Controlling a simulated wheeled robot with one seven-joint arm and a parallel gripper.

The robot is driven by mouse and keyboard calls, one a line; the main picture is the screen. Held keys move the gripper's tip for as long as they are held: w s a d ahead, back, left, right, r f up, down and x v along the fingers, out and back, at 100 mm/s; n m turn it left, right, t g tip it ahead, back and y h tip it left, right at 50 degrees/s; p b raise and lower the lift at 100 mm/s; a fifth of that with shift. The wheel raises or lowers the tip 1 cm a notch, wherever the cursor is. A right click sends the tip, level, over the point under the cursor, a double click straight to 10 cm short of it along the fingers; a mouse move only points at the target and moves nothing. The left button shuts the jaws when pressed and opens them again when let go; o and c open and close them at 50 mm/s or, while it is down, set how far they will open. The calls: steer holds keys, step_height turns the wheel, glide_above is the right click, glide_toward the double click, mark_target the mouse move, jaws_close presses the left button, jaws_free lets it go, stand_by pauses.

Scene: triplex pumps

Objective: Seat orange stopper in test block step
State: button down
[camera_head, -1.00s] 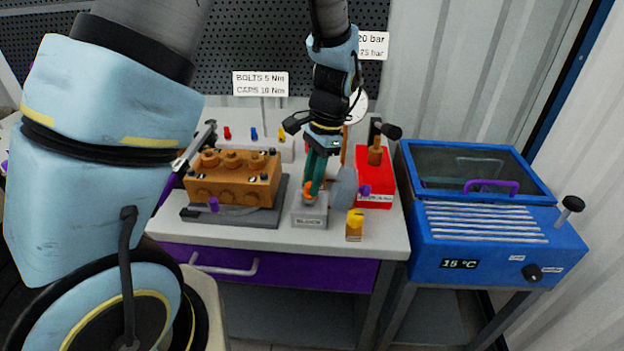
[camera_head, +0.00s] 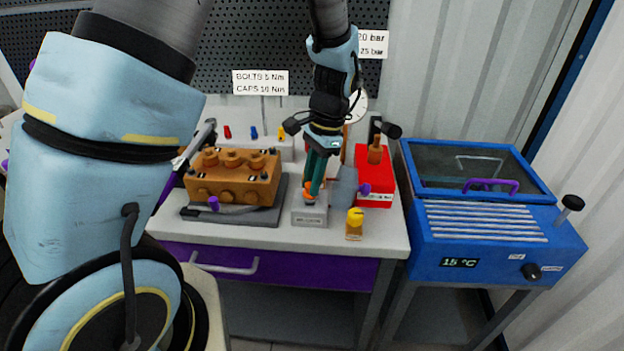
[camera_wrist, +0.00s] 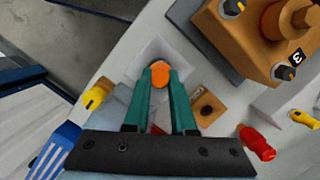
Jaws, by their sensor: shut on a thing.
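The orange stopper (camera_head: 311,189) is between the green fingertips of my gripper (camera_head: 314,184), which is shut on it. In the wrist view the stopper (camera_wrist: 161,74) shows at the tips of my gripper (camera_wrist: 160,76). The grey test block (camera_head: 310,215) stands at the front of the bench, directly below the stopper; the wrist view shows its top (camera_wrist: 156,50) around the stopper. The fingers and stopper hide the block's hole, so I cannot tell whether the stopper is inside it or just above it.
An orange-brown pump block (camera_head: 233,178) stands left of the test block. A yellow-capped bottle (camera_head: 354,224) stands close at the right, with a red box (camera_head: 374,178) behind. A blue cooling box (camera_head: 490,220) stands further right. The bench's front edge is close.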

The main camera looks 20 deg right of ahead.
steer(key=shift+b+x, duration=0.4)
steer(key=shift+x, duration=0.4)
steer(key=c, duration=0.7)
jaws_free()
steer(key=shift+d, duration=0.2)
steer(key=shift+o, duration=0.2)
steer(key=b+v, duration=0.2)
steer(key=v, duration=0.8)
steer(key=shift+r, duration=0.35)
steer(key=shift+w, duration=0.1)
steer(key=w+a+n, duration=0.1)
steer(key=a+n, duration=0.1)
steer(key=a, duration=0.2)
steer(key=w+a+n+h, duration=0.1)
steer(key=a+n, duration=0.1)
steer(key=a, duration=0.2)
steer(key=w+a+f+n, duration=0.1)
steer(key=a+n, duration=0.1)
steer(key=a, duration=0.2)
steer(key=shift+w+a+h, duration=0.3)
steer(key=s+a+n+t, duration=0.1)
steer(key=a+n, duration=0.3)
steer(key=a, duration=0.3)
steer(key=s+a+f+n+t+h, duration=0.1)
steer(key=a+n, duration=0.3)
steer(key=a, duration=0.4)
steer(key=shift+s+a+f+n, duration=0.25)
steer(key=shift+s+f+n, duration=0.1)
steer(key=shift+s, duration=0.15)
